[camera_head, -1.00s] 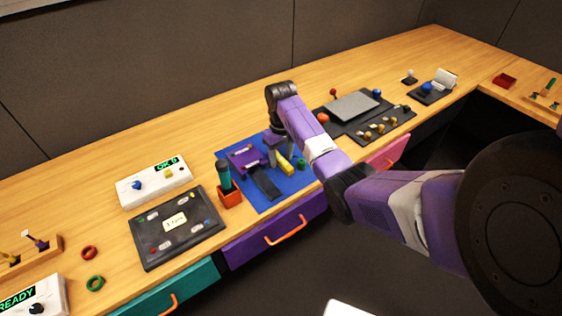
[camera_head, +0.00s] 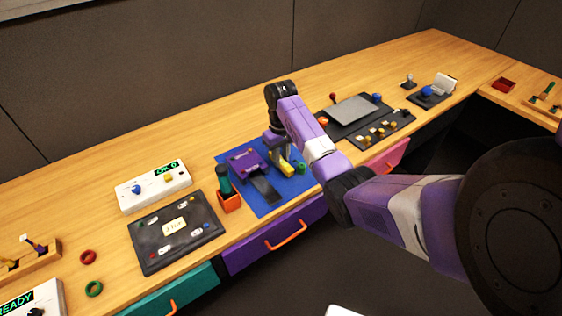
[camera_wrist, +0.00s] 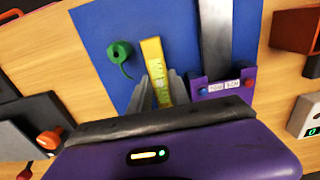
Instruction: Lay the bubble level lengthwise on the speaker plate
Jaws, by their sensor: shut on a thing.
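The yellow bubble level (camera_head: 286,167) is at the blue mat, below my wrist in the head view. In the wrist view the level (camera_wrist: 153,57) points away from me, its near end between my fingers. My gripper (camera_wrist: 164,92) is shut on it; I cannot tell whether the level touches the mat. In the head view my gripper (camera_head: 280,152) is partly hidden by my arm. No part is clearly marked as the speaker plate; a flat grey plate (camera_head: 350,107) lies on the black panel to the right, apart from my gripper.
On the blue mat (camera_wrist: 95,20) are a green coiled item (camera_wrist: 119,52) and a purple device (camera_wrist: 222,86) with a long grey strip. An orange cup (camera_head: 229,201) holding a dark green item stands left of the mat. Knobs and balls surround the grey plate.

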